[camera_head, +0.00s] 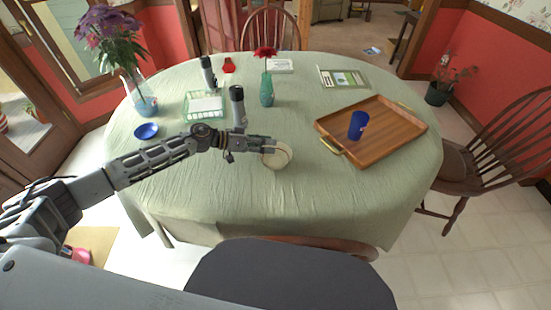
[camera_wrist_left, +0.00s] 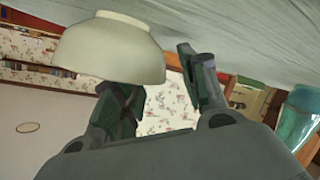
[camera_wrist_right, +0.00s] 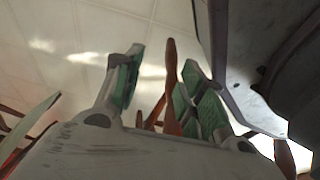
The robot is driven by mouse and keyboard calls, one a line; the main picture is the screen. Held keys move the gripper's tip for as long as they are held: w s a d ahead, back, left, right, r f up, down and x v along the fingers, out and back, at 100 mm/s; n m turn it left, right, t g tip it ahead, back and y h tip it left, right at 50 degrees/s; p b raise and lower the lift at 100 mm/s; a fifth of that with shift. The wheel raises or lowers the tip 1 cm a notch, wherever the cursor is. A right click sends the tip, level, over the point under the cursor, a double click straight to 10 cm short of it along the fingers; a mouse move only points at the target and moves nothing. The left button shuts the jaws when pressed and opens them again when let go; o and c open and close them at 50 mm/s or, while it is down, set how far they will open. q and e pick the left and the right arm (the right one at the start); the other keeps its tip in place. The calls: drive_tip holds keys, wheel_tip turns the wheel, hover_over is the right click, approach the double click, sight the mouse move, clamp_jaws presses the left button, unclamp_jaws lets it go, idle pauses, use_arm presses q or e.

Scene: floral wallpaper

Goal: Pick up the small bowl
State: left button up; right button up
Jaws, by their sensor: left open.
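A cream bowl (camera_head: 277,156) stands near the front middle of the green-covered table. A smaller-looking blue bowl (camera_head: 146,131) sits at the table's left side. My left gripper (camera_head: 268,143) is at the far left rim of the cream bowl, its fingers apart. In the left wrist view, the cream bowl (camera_wrist_left: 108,45) hides the tip of one finger of this gripper (camera_wrist_left: 163,70); the other finger stands clear of it. I cannot tell whether either finger touches the bowl. My right gripper (camera_wrist_right: 158,75) shows only in its wrist view, open and empty, away from both bowls.
A wooden tray (camera_head: 390,137) with a blue cup (camera_head: 357,125) lies on the right. A teal vase (camera_head: 267,95) with a red flower stands behind my left gripper. A green-and-white basket (camera_head: 204,106) and a flower vase (camera_head: 143,98) are left. The table's front is clear.

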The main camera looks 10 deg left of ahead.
use_arm(q)
drive_tip(key=c, duration=0.8)
clamp_jaws()
use_arm(e)
drive_tip(key=shift+w+r, duration=0.15)
drive_tip(key=shift+w, duration=0.65)
drive_tip(key=shift+s, duration=0.1)
use_arm(q)
drive_tip(key=shift+r, duration=0.25)
drive_tip(key=shift+r+p, duration=0.3)
drive_tip(key=shift+r, duration=0.5)
wheel_tip(320, 180, up, 7)
drive_tip(key=shift+f+p, duration=0.1)
drive_tip(key=shift+p, duration=0.9)
drive_tip(key=shift+r, duration=0.6)
use_arm(e)
drive_tip(key=s+d+f, duration=0.2)
drive_tip(key=s+d, duration=0.1)
drive_tip(key=s, duration=0.2)
drive_tip(key=shift+s+d+f, duration=0.15)
drive_tip(key=shift+s+f, duration=0.2)
